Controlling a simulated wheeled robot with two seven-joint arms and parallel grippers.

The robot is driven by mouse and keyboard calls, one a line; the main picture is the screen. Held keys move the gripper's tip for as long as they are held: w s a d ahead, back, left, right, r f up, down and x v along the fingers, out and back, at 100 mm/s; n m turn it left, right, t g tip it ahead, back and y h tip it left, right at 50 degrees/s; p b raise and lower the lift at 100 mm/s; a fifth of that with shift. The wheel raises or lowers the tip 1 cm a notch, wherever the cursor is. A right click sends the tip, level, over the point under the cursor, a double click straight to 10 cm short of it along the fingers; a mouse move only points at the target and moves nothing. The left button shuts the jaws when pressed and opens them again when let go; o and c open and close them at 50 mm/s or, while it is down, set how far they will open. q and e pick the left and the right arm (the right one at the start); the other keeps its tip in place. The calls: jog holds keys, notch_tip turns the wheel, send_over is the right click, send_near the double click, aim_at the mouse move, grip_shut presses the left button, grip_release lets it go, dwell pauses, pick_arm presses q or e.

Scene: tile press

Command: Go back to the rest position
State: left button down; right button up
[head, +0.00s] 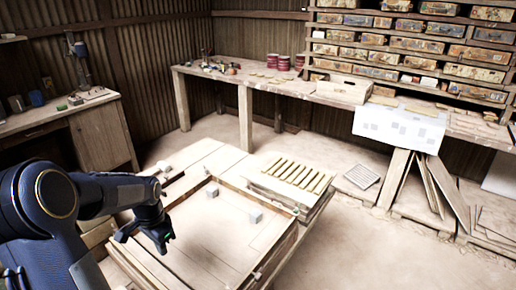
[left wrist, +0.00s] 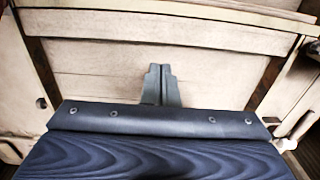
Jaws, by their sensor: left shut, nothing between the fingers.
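My left arm comes in from the left in the head view. Its gripper (head: 163,246) hangs above the left part of the wooden press table (head: 222,258). In the left wrist view the two grey fingers (left wrist: 161,84) are together, with nothing between them, in front of a pale wooden surface. My right gripper does not show in either view.
Two small grey blocks (head: 212,191) (head: 255,216) stand on the table. A slatted rack (head: 290,178) lies at its far right. A long workbench (head: 247,83) runs along the back wall, below shelves of boxes (head: 400,59). Open floor (head: 350,240) lies to the right.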

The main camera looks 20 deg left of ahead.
pick_arm(q)
jog(key=s+d+r+n+t+h, duration=0.1)
jog(key=s+d+r+n+t, duration=0.3)
jog(key=d+r, duration=0.65)
jog(key=s+d+n+t+h, duration=0.1)
jog(key=s+d+h, duration=0.1)
jog(key=s+d, duration=0.9)
jog(key=shift+d+r+t+h, duration=0.3)
jog(key=shift+d+r+h, duration=0.15)
jog(key=shift+d, duration=0.25)
jog(key=c, duration=2.2)
grip_release()
